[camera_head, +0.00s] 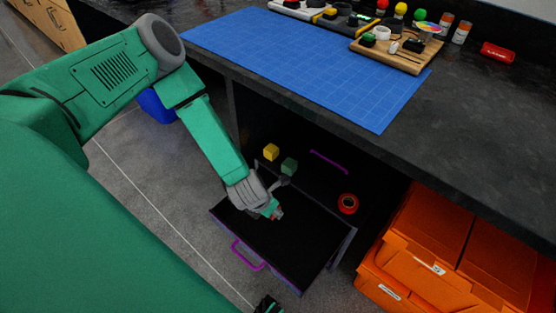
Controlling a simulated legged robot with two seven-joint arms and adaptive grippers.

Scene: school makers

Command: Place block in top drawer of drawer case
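A drawer case under the dark table has one drawer (310,262) pulled out, with a purple handle (247,257) on its front. The drawer's visible floor is black and looks empty. A yellow block (271,152) and a green block (289,166) sit behind the open drawer, on a dark surface. My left gripper (281,198) is over the drawer's rear left part, fingers spread, with nothing visible between them. One finger is just in front of the green block; I cannot tell if they touch. A dark tip of my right gripper (268,305) shows at the bottom edge.
A red tape roll (348,203) lies right of the blocks, and another purple handle (328,161) is behind them. Orange bins (440,255) stand at the right. The table edge overhangs the case. A blue mat (310,62) and a wooden board (398,58) with parts lie on top.

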